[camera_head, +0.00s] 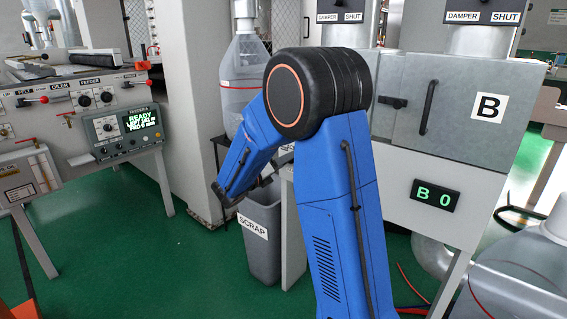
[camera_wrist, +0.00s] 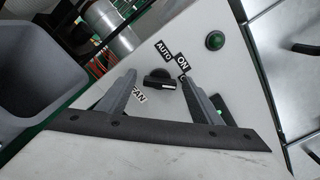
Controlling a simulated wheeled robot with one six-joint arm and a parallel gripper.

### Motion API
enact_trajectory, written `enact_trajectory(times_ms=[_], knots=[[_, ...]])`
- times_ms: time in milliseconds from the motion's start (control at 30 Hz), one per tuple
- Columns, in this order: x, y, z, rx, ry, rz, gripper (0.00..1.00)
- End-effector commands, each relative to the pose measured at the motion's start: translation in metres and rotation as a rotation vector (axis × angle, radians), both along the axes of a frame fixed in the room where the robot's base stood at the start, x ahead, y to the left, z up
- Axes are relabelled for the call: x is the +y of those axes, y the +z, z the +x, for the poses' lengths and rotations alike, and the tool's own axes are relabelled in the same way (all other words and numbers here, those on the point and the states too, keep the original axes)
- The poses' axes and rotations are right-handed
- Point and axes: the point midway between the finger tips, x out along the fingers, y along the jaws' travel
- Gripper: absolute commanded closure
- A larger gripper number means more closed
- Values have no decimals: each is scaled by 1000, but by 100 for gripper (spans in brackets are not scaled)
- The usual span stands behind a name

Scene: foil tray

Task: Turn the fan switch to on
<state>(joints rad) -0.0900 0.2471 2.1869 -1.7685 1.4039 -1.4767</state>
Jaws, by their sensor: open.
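The fan switch (camera_wrist: 158,78) is a black rotary knob on a white panel in the wrist view. Its white mark points right, below the ON label (camera_wrist: 182,61) and toward my right finger. The AUTO label (camera_wrist: 163,48) is above the knob, and the FAN label (camera_wrist: 138,96) is to its lower left. My gripper (camera_wrist: 158,84) is open, with one finger on each side of the knob; I cannot tell whether either touches it. Any label behind the right finger is hidden. In the head view my arm hides the switch.
A green round button or lamp (camera_wrist: 215,40) is right of the labels. A grey SCRAP bin (camera_head: 262,243) stands below my arm; its wall is left in the wrist view. The grey B box (camera_head: 455,110) and B 0 display (camera_head: 435,195) are to the right.

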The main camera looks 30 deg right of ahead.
Motion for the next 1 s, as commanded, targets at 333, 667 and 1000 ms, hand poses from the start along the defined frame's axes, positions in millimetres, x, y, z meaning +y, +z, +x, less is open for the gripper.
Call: enact_trajectory(times_ms=[333, 667, 1000], knots=[[0, 0, 0, 0, 0, 0, 76], [0, 0, 0, -24, 1, 8, 82], [0, 1, -1, -210, 1, 76, 82]])
